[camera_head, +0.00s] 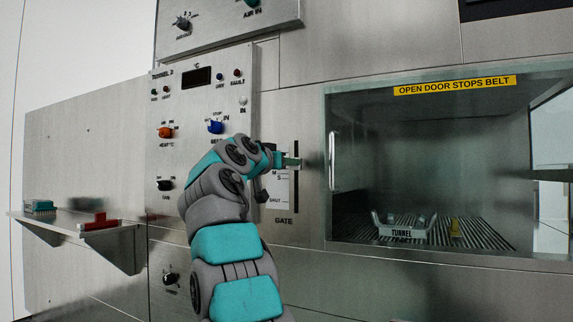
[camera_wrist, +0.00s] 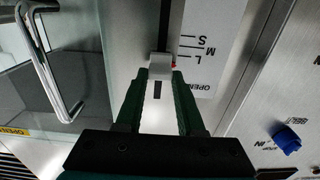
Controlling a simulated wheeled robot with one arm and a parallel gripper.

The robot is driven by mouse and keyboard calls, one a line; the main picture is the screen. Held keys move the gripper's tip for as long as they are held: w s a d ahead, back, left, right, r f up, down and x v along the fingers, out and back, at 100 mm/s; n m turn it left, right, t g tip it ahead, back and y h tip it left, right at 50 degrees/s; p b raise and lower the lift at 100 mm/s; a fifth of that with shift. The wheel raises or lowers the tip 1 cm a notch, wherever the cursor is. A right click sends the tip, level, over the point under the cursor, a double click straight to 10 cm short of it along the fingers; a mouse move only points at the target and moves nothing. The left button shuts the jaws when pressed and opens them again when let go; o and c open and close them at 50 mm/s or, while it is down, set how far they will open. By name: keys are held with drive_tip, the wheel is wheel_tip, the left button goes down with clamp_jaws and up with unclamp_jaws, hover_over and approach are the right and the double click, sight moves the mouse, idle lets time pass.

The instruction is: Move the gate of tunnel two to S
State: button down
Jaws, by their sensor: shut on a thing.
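The gate slider runs in a dark vertical slot (camera_head: 296,190) above the word GATE on the tunnel two panel, left of the glass door. My gripper (camera_head: 290,161) is at the upper part of this slot. In the wrist view, my gripper (camera_wrist: 158,76) is shut on the pale gate knob (camera_wrist: 160,62), one dark green finger on each side. A small red pointer at the knob's side is near the L mark, toward OPEN. The scale plate (camera_wrist: 212,62) shows S, M, L and OPEN in the wrist view. In the head view, M, S and SHUT show below my gripper.
The glass door (camera_head: 420,150) with its vertical handle (camera_head: 333,160) stands right of the slot. The blue belt knob (camera_head: 215,127) and the red-orange knob (camera_head: 165,132) are on the panel to the left. A shelf (camera_head: 75,227) with small items juts out far left.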

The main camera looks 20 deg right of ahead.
wheel_tip(320, 180, down, 4)
drive_tip(key=b, duration=0.3)
drive_tip(key=shift+f, duration=0.2)
drive_tip(key=shift+r, duration=0.1)
drive_tip(key=c, duration=0.5)
unclamp_jaws()
drive_tip(key=b+v, duration=0.3)
drive_tip(key=v, duration=0.4)
drive_tip(key=shift+s+a, duration=0.25)
drive_tip(key=shift+a, duration=0.1)
